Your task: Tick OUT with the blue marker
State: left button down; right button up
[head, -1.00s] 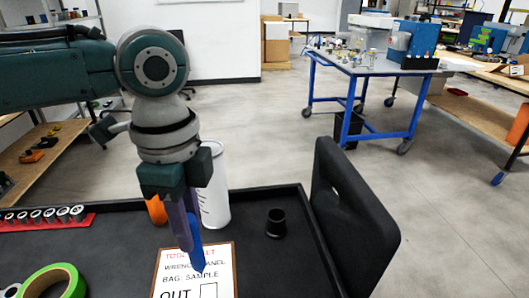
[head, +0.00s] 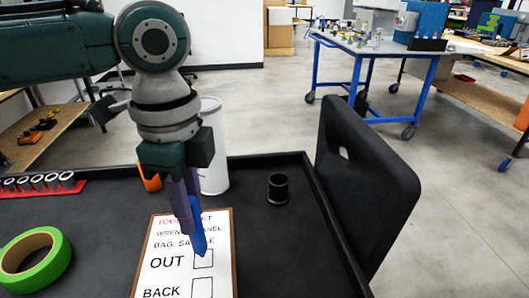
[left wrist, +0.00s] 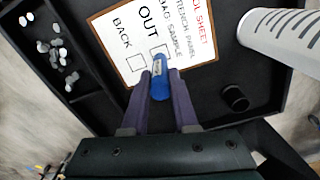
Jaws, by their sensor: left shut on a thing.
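My left gripper (head: 192,218) is shut on the blue marker (head: 199,240), which points down over the tool sheet (head: 165,268). The sheet is a white page on a brown board, with printed lines and the words OUT and BACK, each with a square box. The marker's lower end is at the OUT box (head: 203,259), close to its upper edge; I cannot tell whether it touches the paper. The left wrist view shows the marker (left wrist: 160,84) between the two fingers and the OUT box (left wrist: 160,52) partly behind its end. The BACK box (head: 202,288) looks empty. My right gripper is not in view.
The sheet lies on a dark, rimmed table top (head: 290,245). A green tape roll (head: 52,262) is at the left, a row of sockets in a red holder (head: 40,186) behind it. A white cylinder (head: 213,150) and a small black cup (head: 278,189) stand behind the sheet.

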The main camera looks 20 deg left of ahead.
pick_arm(q)
jog(key=shift+f, duration=0.55)
dwell(0.9)
dwell(1.0)
jog(key=shift+f, duration=0.1)
dwell(0.8)
notch_tip(320, 180, up, 7)
jog(key=p, duration=0.9)
dwell(0.4)
